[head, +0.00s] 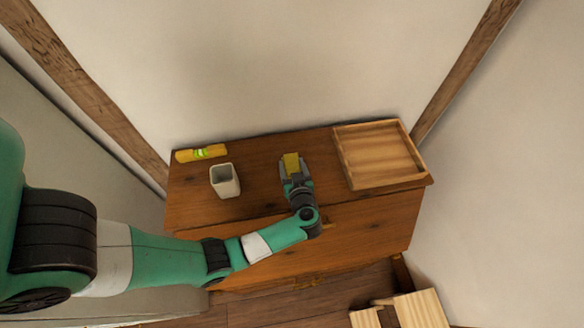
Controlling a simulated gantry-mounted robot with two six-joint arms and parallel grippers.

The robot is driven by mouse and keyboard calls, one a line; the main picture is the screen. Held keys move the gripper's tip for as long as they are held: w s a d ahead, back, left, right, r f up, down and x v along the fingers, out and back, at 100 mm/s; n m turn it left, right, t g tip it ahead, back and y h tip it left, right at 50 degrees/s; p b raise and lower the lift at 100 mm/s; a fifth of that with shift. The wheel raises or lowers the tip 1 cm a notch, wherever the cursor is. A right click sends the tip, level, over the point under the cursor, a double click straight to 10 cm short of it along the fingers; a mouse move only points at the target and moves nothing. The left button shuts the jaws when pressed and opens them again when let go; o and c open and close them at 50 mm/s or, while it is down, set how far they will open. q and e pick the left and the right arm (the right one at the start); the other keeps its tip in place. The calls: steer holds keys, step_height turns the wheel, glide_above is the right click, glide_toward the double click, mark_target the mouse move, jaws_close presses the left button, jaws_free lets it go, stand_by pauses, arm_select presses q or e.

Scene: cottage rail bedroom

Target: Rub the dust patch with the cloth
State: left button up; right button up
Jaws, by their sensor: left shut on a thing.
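My left gripper (293,174) is over the middle of the wooden dresser top, its arm coming in from the left. It is shut on a small yellow piece, which looks like the cloth (291,161), at its fingertips. I cannot tell whether the cloth touches the wood. I cannot make out a dust patch on the dresser top; the gripper and cloth hide part of the surface. My right gripper is not in view.
A white cup (225,181) stands left of the gripper on the dresser (259,193). A yellow level-like bar (201,153) lies at the back left. An empty-looking wooden tray (342,158) lies on the right. A wall rises behind. A light wooden stool-like piece (421,309) is on the floor.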

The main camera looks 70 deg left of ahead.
arm_select(q)
steer(key=shift+r, duration=0.1)
